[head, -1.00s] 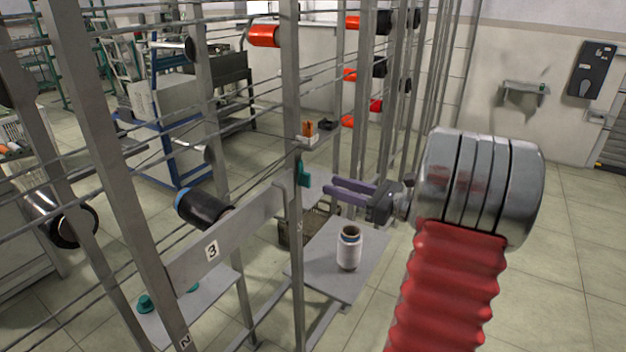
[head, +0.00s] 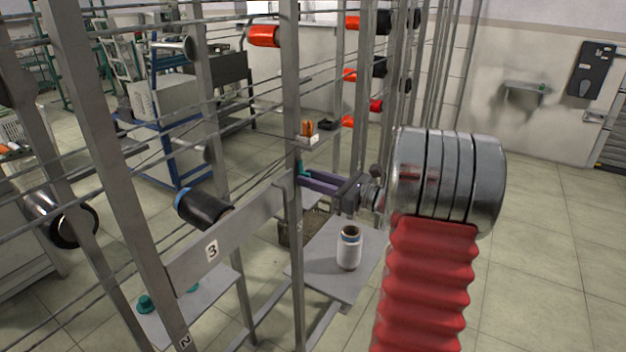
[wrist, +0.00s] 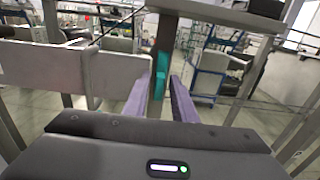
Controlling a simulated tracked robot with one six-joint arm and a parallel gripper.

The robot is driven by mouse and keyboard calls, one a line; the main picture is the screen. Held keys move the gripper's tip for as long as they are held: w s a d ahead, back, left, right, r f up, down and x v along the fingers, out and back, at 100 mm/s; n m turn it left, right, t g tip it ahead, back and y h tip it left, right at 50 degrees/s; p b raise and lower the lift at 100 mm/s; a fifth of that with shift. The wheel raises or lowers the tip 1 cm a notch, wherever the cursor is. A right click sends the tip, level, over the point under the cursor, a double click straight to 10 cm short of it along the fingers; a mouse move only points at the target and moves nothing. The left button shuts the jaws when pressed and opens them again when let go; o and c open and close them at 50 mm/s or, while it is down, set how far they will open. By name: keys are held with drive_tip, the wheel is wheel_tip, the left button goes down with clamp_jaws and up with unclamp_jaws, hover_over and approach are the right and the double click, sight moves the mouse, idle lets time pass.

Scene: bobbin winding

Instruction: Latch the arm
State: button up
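The grey arm (head: 240,228) marked 3 runs between two posts in the head view, its right end at the front post (head: 297,110). A black bobbin with a blue band (head: 205,210) sits behind it. The teal latch (head: 301,168) is on that post at the arm's right end, partly hidden by my fingers. In the wrist view the teal latch (wrist: 161,72) stands upright between my purple fingertips. My gripper (wrist: 163,82) is open, with a finger on each side of the latch. I cannot tell whether either finger touches it.
A white bobbin (head: 349,248) stands on a grey shelf (head: 325,272) below my gripper. Thin rails and uprights of the rack cross the left side. Red and black bobbins hang farther back. The floor at the right is clear.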

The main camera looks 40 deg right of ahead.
clamp_jaws()
drive_tip(key=shift+n, duration=0.5)
drive_tip(key=shift+s+a+f+n, duration=0.1)
drive_tip(key=shift+a+f+n, duration=0.25)
drive_tip(key=shift+n, duration=2.5)
drive_tip(key=shift+s+a+f+n, duration=0.15)
drive_tip(key=shift+a+f+n, duration=0.2)
drive_tip(key=shift+n, duration=2.45)
drive_tip(key=shift+s+a+f+n, duration=0.1)
drive_tip(key=shift+a+f+n, duration=0.25)
drive_tip(key=shift+n, duration=2.5)
drive_tip(key=shift+f, duration=0.1)
